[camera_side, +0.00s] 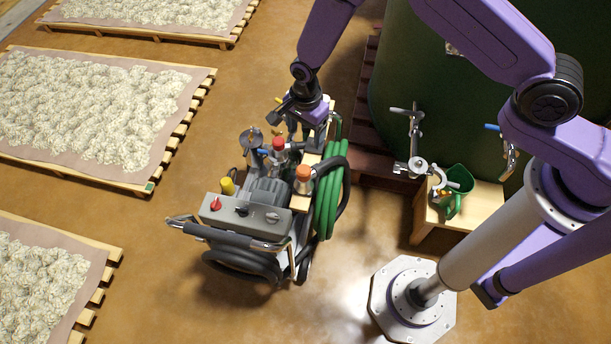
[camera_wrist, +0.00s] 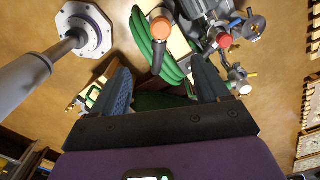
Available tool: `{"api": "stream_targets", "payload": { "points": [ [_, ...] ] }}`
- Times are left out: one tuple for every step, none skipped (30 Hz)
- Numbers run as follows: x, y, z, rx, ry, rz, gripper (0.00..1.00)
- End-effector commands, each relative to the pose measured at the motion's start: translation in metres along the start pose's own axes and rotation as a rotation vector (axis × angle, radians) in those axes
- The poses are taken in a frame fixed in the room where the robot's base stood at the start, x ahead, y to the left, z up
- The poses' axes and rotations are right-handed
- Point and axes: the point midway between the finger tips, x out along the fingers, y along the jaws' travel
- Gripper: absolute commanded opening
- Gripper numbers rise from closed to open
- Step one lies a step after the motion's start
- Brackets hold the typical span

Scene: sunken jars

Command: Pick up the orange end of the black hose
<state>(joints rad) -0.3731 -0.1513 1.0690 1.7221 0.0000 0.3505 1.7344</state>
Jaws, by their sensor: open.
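The orange end (camera_side: 303,173) of the black hose (camera_side: 338,163) sits upright on the right side of a wheeled pump cart, beside coiled green hose. In the wrist view the orange end (camera_wrist: 162,27) lies beyond the fingertips, near the top centre, with the black hose (camera_wrist: 157,60) running down from it. My gripper (camera_side: 290,124) is above the far end of the cart in the side view. In the wrist view my gripper (camera_wrist: 161,66) is open, its two dark fingers apart and nothing held between them. Its fingertips are partly lost against the cart in the side view.
The cart (camera_side: 245,213) carries a red-capped fitting (camera_side: 279,143), a yellow cap (camera_side: 227,186) and metal valves. Green hose (camera_side: 329,203) hangs at its right. A large green tank (camera_side: 410,80) and wooden stool (camera_side: 480,205) stand right. Pallets (camera_side: 85,110) line the left; floor between is clear.

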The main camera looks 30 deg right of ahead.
Motion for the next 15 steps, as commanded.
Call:
{"api": "stream_targets", "payload": {
  "points": [
    [0.004, 0.000, 0.000, 0.010, 0.000, 0.000, 0.75],
    [0.006, 0.000, 0.000, 0.013, 0.000, 0.000, 0.75],
    [0.010, 0.000, 0.000, 0.014, 0.000, 0.001, 0.75],
    [0.013, 0.000, 0.000, 0.015, 0.000, 0.001, 0.75],
    [0.017, 0.000, 0.000, 0.014, 0.000, 0.002, 0.75],
    [0.024, 0.001, -0.001, 0.014, 0.001, 0.004, 0.75],
    [0.028, 0.001, -0.001, 0.014, 0.001, 0.003, 0.75],
    [0.034, 0.000, -0.001, 0.014, 0.000, 0.003, 0.75],
    [0.040, 0.000, -0.001, 0.013, 0.000, 0.003, 0.75],
    [0.045, 0.000, -0.001, 0.013, 0.000, 0.003, 0.75],
    [0.050, 0.000, -0.001, 0.013, 0.000, 0.003, 0.75],
    [0.056, 0.001, -0.001, 0.013, 0.001, 0.003, 0.75],
    [0.061, 0.000, -0.001, 0.013, 0.000, 0.002, 0.75],
    [0.066, 0.000, -0.001, 0.013, 0.000, 0.002, 0.75],
    [0.072, 0.000, -0.001, 0.013, 0.000, 0.002, 0.75]
  ]
}}
